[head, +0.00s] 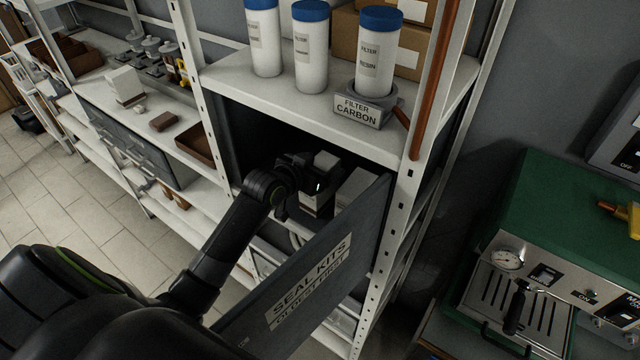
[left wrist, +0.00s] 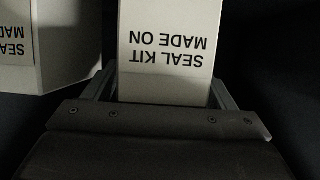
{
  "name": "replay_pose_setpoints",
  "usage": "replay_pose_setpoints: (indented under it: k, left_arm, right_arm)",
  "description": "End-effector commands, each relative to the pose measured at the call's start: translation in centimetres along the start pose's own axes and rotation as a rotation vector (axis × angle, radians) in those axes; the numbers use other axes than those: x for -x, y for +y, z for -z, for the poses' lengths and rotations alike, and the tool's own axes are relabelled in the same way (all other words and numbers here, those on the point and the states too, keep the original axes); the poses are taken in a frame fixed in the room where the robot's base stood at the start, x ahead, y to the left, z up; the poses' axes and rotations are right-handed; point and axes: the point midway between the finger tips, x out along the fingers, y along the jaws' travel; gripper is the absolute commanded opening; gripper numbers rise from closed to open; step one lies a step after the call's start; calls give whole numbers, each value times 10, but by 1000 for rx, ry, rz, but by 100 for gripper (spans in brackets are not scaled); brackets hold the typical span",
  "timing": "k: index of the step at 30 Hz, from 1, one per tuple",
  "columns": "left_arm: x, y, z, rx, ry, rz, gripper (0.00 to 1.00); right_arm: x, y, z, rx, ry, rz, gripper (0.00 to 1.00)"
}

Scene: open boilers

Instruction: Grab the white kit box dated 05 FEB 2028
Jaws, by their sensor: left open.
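White kit boxes stand in a dark, pulled-out drawer (head: 362,222) labelled "SEAL KITS OLDEST FIRST". One white box (head: 357,186) shows to the right of my left gripper (head: 308,180), which reaches down into the drawer. In the left wrist view, a white box (left wrist: 168,30) printed "SEAL KIT MADE ON", upside down, lies between the open fingers of my left gripper (left wrist: 165,88). A second white box (left wrist: 68,40) with the same print is at the left, beside the left finger. The date lines are hidden, so I cannot tell which box is dated 05 FEB 2028.
Above the drawer, a shelf (head: 300,103) holds blue-capped filter bottles (head: 311,50) and a "FILTER CARBON" holder (head: 358,110). A perforated shelf post (head: 404,200) stands right of the drawer. A green coffee machine (head: 560,215) is at the right. Tiled floor (head: 90,215) is clear at left.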

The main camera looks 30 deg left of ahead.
Motion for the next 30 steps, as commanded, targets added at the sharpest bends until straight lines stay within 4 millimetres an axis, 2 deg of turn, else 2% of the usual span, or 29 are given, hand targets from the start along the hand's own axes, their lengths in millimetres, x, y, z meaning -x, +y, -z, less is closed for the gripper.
replay_pose_setpoints:
  k: [5,20,30]
  left_arm:
    - [0,0,0,0,0,0,77]
    - [0,0,0,1,-1,0,11]
    - [2,0,4,0,1,0,11]
  right_arm:
    - [0,0,0,0,-1,0,36]
    - [0,-3,-1,-2,-2,4,36]
    - [0,-4,-1,-2,-3,5,36]
